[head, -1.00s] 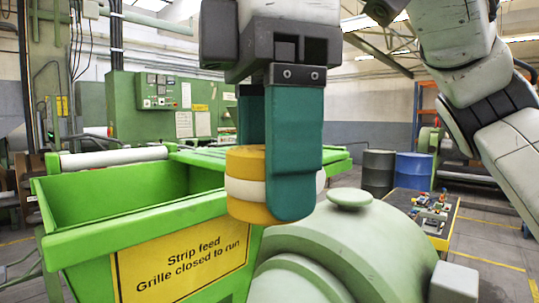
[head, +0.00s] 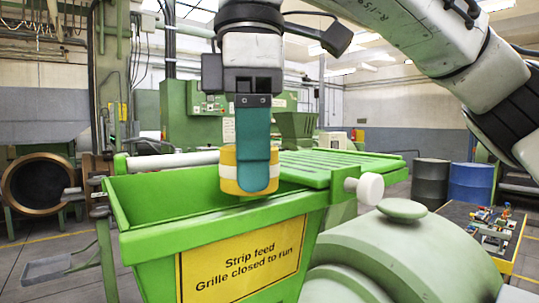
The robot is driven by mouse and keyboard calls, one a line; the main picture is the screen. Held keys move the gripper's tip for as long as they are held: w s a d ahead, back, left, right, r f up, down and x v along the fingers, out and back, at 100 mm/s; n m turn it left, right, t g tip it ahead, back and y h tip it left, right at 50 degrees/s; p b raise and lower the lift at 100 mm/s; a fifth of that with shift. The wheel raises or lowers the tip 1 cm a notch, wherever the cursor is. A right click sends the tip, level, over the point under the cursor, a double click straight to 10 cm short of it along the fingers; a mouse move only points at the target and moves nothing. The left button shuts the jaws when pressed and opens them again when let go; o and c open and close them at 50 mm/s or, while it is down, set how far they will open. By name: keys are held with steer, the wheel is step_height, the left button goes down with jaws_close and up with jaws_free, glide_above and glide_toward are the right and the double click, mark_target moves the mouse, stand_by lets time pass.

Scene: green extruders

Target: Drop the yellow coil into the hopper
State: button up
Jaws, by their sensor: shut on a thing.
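The yellow coil (head: 230,181) is a short yellow cylinder with a pale band around its middle. My gripper (head: 253,172) points down with teal fingers and is shut on the coil. One finger covers much of the coil's near side, and the other finger is hidden. The green hopper (head: 150,245) is an open-topped bin with a yellow sign on its front. In the picture the coil overlaps the right part of the hopper's opening, left of the grille. The coil's lower edge shows just above the front rim; its exact height over the opening is unclear.
A slatted green grille (head: 330,165) with a white knob (head: 369,188) lies at the hopper's right. A pale green machine housing (head: 385,250) stands in front right. A white roller (head: 170,160) runs along the hopper's back edge. Drums and a cluttered table (head: 490,230) are farther right.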

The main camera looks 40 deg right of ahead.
steer(key=shift+w, duration=2.3)
steer(key=o, duration=1.2)
